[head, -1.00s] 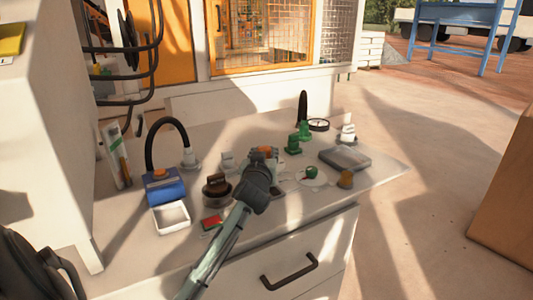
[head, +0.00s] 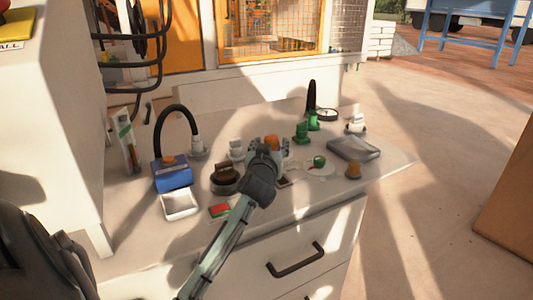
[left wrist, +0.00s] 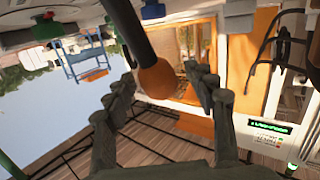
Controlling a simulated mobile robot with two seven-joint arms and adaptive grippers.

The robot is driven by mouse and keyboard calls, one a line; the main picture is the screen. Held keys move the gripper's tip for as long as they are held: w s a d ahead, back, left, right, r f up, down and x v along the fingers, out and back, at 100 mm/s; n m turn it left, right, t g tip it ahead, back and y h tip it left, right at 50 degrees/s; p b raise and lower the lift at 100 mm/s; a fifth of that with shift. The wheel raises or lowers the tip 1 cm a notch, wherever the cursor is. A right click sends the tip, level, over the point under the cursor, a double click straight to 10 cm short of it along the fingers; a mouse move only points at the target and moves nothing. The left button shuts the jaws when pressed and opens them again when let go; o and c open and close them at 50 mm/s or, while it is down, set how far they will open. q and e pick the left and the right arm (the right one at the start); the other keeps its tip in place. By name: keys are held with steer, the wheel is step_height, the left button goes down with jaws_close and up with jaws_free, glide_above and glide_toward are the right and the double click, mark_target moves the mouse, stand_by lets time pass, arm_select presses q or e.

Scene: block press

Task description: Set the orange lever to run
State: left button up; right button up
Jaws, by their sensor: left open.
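The orange lever shows in the left wrist view as a dark shaft with a round orange knob (left wrist: 158,78). In the head view its orange top (head: 272,142) shows just beyond my left gripper (head: 269,150). My left gripper is open, and in the left wrist view its two fingers (left wrist: 162,85) stand on either side of the knob. I cannot tell whether either finger touches it. The gripper hides the lever's lower part and base in the head view, so the run marking cannot be made out. My right gripper is not in view.
A blue box with an orange top (head: 172,175), a white tray (head: 180,206) and a dark round part (head: 224,179) stand left of the gripper. Green parts (head: 302,133), a grey tray (head: 354,149) and an amber piece (head: 353,170) stand right. The bench front is fairly clear.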

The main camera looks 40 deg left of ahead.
arm_select(q)
steer(key=v, duration=1)
steer(key=shift+s, duration=0.15)
